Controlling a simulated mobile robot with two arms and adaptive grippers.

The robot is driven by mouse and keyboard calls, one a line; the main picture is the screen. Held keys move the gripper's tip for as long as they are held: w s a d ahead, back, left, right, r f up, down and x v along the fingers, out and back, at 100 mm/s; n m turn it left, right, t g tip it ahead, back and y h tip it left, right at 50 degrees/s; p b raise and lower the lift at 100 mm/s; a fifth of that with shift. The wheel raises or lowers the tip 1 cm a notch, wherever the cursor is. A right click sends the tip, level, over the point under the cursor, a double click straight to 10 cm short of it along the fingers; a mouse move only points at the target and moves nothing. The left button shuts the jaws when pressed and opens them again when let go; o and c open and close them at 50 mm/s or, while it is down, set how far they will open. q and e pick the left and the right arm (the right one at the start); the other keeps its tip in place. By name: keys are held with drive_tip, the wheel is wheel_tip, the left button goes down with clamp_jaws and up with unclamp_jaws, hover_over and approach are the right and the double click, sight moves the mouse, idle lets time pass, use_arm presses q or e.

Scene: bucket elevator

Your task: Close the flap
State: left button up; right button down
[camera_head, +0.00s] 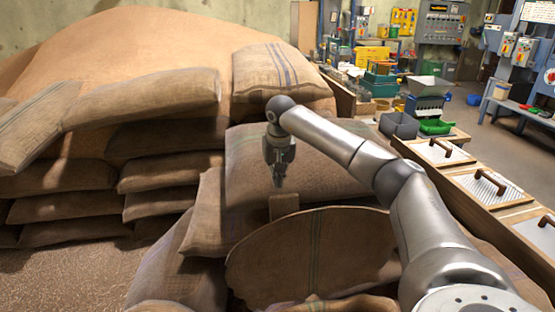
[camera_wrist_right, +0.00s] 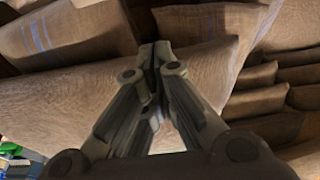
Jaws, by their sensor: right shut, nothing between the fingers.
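A large rounded burlap flap (camera_head: 315,250) with green stripes stands raised at the bottom middle of the head view. A small brown tab (camera_head: 283,205) shows at its top edge; I cannot tell whether it is part of the flap. My right gripper (camera_head: 279,184) points down just above this tab, shut and empty. I cannot tell whether its tips touch the tab. In the right wrist view the shut fingers (camera_wrist_right: 156,50) lie in front of brown burlap, and the flap is not clearly distinguishable. My left gripper is not in view.
Filled sacks (camera_head: 290,165) lie behind and left of the flap, stacked high at the left. A wooden bench with handled lids (camera_head: 490,187) runs along the right. Grey and green bins (camera_head: 400,125) stand farther back. Open floor (camera_head: 75,275) shows at lower left.

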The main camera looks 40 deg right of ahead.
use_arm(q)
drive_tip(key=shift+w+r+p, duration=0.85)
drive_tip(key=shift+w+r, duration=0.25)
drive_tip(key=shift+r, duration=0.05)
use_arm(e)
drive_tip(key=s+a, duration=0.2)
drive_tip(key=s, duration=0.1)
drive_tip(key=shift+s+f, duration=0.15)
drive_tip(key=shift+s, duration=0.05)
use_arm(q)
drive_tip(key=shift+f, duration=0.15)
use_arm(e)
drive_tip(key=shift+f, duration=0.15)
